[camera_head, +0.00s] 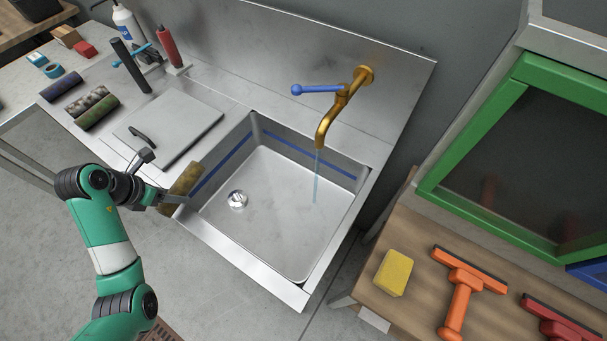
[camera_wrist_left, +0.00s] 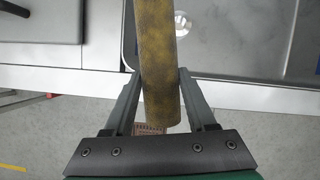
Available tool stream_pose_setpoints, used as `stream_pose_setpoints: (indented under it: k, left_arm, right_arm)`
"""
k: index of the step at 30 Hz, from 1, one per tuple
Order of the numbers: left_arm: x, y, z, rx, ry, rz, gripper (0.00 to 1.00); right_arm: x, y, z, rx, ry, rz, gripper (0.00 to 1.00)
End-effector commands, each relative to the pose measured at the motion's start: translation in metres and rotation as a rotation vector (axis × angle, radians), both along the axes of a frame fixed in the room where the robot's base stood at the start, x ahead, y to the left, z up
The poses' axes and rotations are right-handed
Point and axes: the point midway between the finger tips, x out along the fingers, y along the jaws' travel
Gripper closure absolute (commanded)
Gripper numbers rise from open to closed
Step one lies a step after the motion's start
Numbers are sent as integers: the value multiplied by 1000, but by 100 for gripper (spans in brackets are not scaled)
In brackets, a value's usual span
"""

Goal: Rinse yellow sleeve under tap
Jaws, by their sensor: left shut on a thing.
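The yellow sleeve (camera_wrist_left: 159,60) is a long, rounded piece with dull yellow-brown, dirty-looking mottling. My left gripper (camera_wrist_left: 160,98) is shut on it near its lower end in the left wrist view. In the head view the sleeve (camera_head: 183,182) is held at the left rim of the sink (camera_head: 280,205), tilted up to the right. The brass tap (camera_head: 333,112) with a blue lever (camera_head: 316,89) stands at the sink's back right. A thin stream of water (camera_head: 317,176) falls from its spout into the basin, apart from the sleeve. My right gripper is not in view.
A square lid (camera_head: 172,122) with a dark handle lies left of the sink. A yellow sponge (camera_head: 394,272) and an orange squeegee (camera_head: 464,285) lie on the right bench. The basin is empty.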

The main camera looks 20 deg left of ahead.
Motion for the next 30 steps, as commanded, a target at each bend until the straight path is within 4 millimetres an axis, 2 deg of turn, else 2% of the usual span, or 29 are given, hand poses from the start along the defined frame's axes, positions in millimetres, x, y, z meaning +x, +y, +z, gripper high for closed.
stream_pose_setpoints:
  k: [21, 27, 30]
  left_arm:
    - [-73, 13, 28, -2, 0, 4, 100]
    - [-93, 17, 32, -1, 1, 3, 100]
    - [-98, 18, 32, -1, 0, 2, 100]
  right_arm:
    - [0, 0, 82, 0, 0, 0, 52]
    - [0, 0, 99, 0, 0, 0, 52]
    - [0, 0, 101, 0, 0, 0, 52]
